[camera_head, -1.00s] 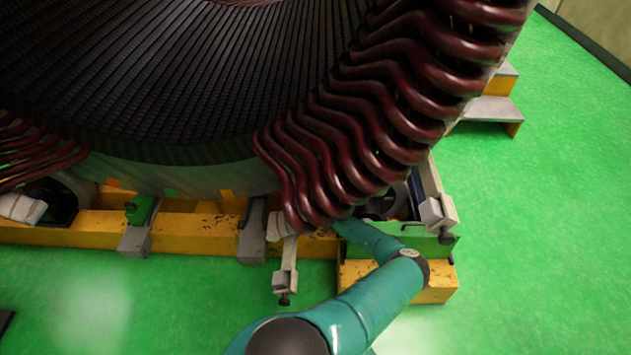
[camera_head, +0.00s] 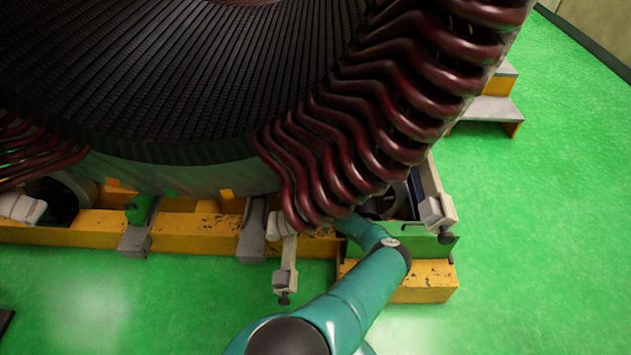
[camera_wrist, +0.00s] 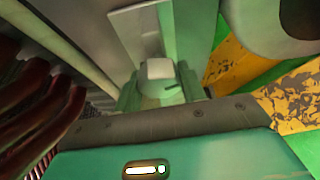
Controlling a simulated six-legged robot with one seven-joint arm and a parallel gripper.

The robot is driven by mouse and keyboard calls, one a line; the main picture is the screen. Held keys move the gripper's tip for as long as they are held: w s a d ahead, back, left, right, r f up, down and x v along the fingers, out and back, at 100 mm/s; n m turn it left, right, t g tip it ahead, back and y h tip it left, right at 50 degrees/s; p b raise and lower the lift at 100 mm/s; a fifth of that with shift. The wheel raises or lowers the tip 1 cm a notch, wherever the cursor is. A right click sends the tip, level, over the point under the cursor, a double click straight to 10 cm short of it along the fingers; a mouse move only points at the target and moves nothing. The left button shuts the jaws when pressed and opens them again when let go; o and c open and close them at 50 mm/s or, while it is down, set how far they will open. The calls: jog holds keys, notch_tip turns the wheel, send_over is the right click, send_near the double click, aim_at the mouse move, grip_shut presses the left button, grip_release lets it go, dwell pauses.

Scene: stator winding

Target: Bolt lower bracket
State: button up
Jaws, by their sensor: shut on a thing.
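In the head view my teal arm reaches up from the bottom to the frame under the dark red coil ends (camera_head: 345,150). Its end is hidden below the lowest coils. In the wrist view, the teal and grey hand fills the bottom. Just beyond it my gripper (camera_wrist: 160,90) shows as green finger-like parts on both sides of a small pale block (camera_wrist: 159,68), shut on it. The contact is dim and partly hidden by the hand. I cannot tell a separate bolt or which part is the lower bracket.
The black slotted stator (camera_head: 200,75) fills the upper left. A yellow beam (camera_head: 190,232) runs below it, with grey clamp arms (camera_head: 285,270) jutting forward. A pale clamp end (camera_head: 437,212) stands to the right. Yellow and grey steps (camera_head: 490,108) are at upper right. Green floor is open in front.

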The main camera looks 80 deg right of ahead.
jog(key=shift+m+t, duration=0.3)
jog(key=m+t, duration=0.1)
jog(key=m, duration=0.2)
jog(key=shift+h, duration=0.4)
jog(key=m+t+h, duration=0.1)
jog(key=m, duration=0.3)
jog(key=shift+m+h, duration=0.3)
jog(key=shift+h, duration=0.1)
jog(key=o, duration=1)
jog(key=shift+c, duration=0.2)
jog(key=v, duration=1.3)
jog(key=shift+s+a, duration=0.2)
jog(key=shift+a, duration=0.1)
